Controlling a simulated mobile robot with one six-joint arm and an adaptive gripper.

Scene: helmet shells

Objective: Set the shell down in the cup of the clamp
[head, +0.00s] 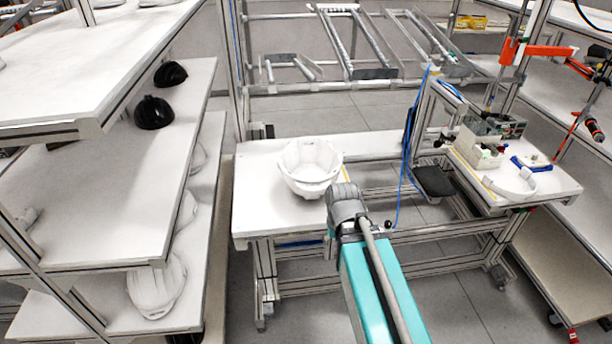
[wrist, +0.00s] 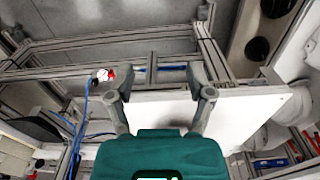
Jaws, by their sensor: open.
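My gripper (head: 347,197) is at the shell's lower right, over the table's front edge in the picture. In the wrist view my gripper (wrist: 157,95) has its two fingers spread wide, with nothing between them. A white board shows beyond the fingers. I cannot tell whether the gripper touches the shell.
The white table (head: 265,205) has bare room left of the shell. A shelf rack (head: 90,205) with black and white shells stands at the left. A black pad (head: 434,181) and blue cable are right of the table. A grey bin (head: 478,152) stands on the right-hand bench.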

